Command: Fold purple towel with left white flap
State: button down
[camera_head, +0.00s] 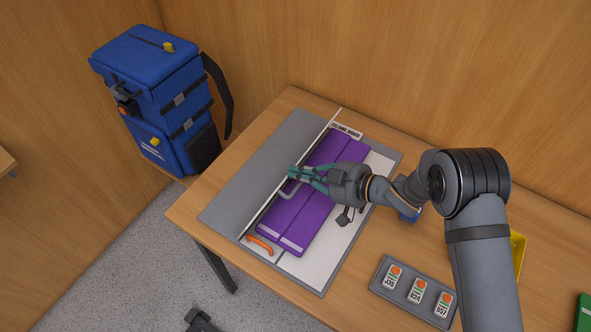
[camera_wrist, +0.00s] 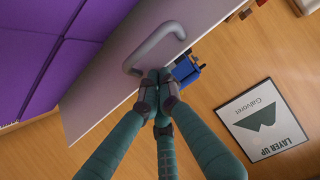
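The purple towel (camera_head: 308,208) lies in long folds on the folding board (camera_head: 222,214). The left white flap (camera_head: 250,222) seems raised, showing as a thin, nearly edge-on strip along the towel's left side, with bare grey board to its left. Its grey handle (camera_head: 289,190) also shows in the wrist view (camera_wrist: 150,44), where the flap is a pale slanted panel and the towel (camera_wrist: 45,60) is at upper left. My gripper (camera_head: 291,172) is over the towel at the flap, its teal fingertips (camera_wrist: 160,77) together beside the handle. I cannot tell whether they touch it.
An orange handle (camera_head: 260,245) is at the board's front edge. A grey tray (camera_head: 381,285) with numbered tags stands at right, near a yellow bin (camera_head: 518,252). A blue backpack (camera_head: 155,95) stands at left. A wooden wall is behind the table.

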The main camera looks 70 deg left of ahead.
jog(key=r+b+v, duration=0.1)
jog(key=b+v, duration=0.1)
jog(key=v, duration=0.7)
jog(key=shift+s+r+b, duration=0.2)
jog(key=shift+b, duration=0.15)
